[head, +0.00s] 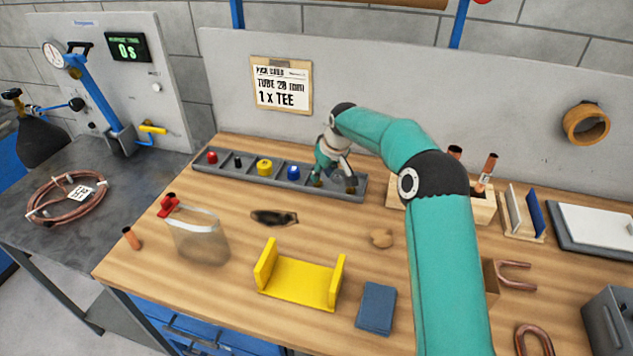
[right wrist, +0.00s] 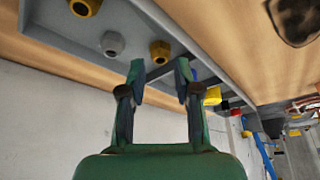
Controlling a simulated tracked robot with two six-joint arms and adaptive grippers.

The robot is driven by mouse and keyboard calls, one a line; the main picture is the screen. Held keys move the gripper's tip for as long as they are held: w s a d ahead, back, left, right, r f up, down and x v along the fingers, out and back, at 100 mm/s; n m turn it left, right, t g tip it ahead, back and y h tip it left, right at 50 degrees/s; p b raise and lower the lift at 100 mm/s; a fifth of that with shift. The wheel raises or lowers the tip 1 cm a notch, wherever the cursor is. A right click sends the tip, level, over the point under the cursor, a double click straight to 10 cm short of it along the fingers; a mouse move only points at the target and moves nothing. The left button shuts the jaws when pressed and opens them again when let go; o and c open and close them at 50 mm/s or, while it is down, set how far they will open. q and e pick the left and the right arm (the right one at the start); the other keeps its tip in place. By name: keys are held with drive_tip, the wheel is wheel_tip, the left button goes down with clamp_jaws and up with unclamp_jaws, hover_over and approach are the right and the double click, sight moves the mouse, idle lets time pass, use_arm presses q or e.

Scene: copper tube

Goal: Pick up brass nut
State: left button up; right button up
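A long grey parts tray (head: 262,187) lies at the back of the wooden bench. In the right wrist view, where the tray shows upside down, a brass-coloured nut (right wrist: 160,52) sits beside a grey nut (right wrist: 112,43), with another golden nut (right wrist: 85,8) farther along. My right gripper (head: 334,184) is over the tray's right part and hides what lies there in the head view. In the right wrist view the right gripper (right wrist: 160,72) has its two fingers apart, with the brass-coloured nut showing between the tips, not gripped. My left gripper is not in view.
Red (head: 212,157), black (head: 237,161), yellow (head: 264,166) and blue (head: 293,172) parts stand in the tray to the left. A clear bag (head: 198,238), yellow bracket (head: 300,282) and blue cloth (head: 376,306) lie nearer. A wooden block (head: 484,207) stands right.

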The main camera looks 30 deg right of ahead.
drive_tip(key=shift+p+x, duration=0.45)
drive_tip(key=shift+x, duration=1.45)
clamp_jaws()
drive_tip(key=shift+r, duration=0.15)
drive_tip(key=shift+r, duration=0.5)
wheel_tip(320, 180, up, 9)
wheel_tip(320, 180, up, 10)
drive_tip(key=p, duration=0.3)
hover_over(320, 181)
drive_tip(key=shift+a+f, duration=0.1)
